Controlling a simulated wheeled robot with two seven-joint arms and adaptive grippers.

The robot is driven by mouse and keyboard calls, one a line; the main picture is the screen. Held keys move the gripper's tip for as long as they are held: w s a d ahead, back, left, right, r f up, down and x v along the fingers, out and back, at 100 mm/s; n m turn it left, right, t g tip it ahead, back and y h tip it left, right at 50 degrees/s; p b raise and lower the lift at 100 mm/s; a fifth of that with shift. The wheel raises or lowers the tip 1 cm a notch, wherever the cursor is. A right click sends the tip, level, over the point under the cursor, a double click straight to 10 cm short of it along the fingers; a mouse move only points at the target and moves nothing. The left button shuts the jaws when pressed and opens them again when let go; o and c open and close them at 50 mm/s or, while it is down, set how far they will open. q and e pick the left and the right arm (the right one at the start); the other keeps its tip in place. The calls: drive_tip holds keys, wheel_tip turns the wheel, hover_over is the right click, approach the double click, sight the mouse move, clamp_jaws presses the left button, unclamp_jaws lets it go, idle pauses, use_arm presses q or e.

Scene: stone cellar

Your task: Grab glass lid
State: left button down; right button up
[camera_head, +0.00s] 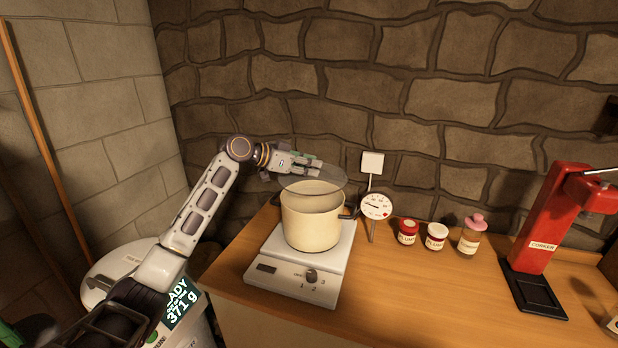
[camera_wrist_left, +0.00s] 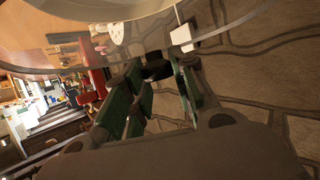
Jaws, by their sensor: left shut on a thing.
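The glass lid (camera_head: 330,180) is a clear disc above the back rim of a cream pot (camera_head: 311,222). It looks raised off the pot and somewhat tilted. My left gripper (camera_head: 306,166) reaches in from the left and is shut on the lid's dark handle. In the left wrist view, the green-padded fingers of my left gripper (camera_wrist_left: 160,92) stand either side of the dark handle (camera_wrist_left: 158,71). The lid's curved rim (camera_wrist_left: 240,28) crosses the top of that view, with the pale pot (camera_wrist_left: 100,10) beyond. My right gripper is out of view.
The pot stands on a white hot plate (camera_head: 297,290) on a wooden counter (camera_head: 420,305). A dial gauge (camera_head: 376,206), two small jars (camera_head: 408,231) (camera_head: 436,237), a pink-topped bottle (camera_head: 469,236) and a red corker (camera_head: 556,220) stand to the right. The stone wall (camera_head: 340,95) is close behind.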

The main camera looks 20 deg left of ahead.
use_arm(q)
drive_tip(key=shift+r, duration=1.85)
drive_tip(key=shift+f, duration=0.1)
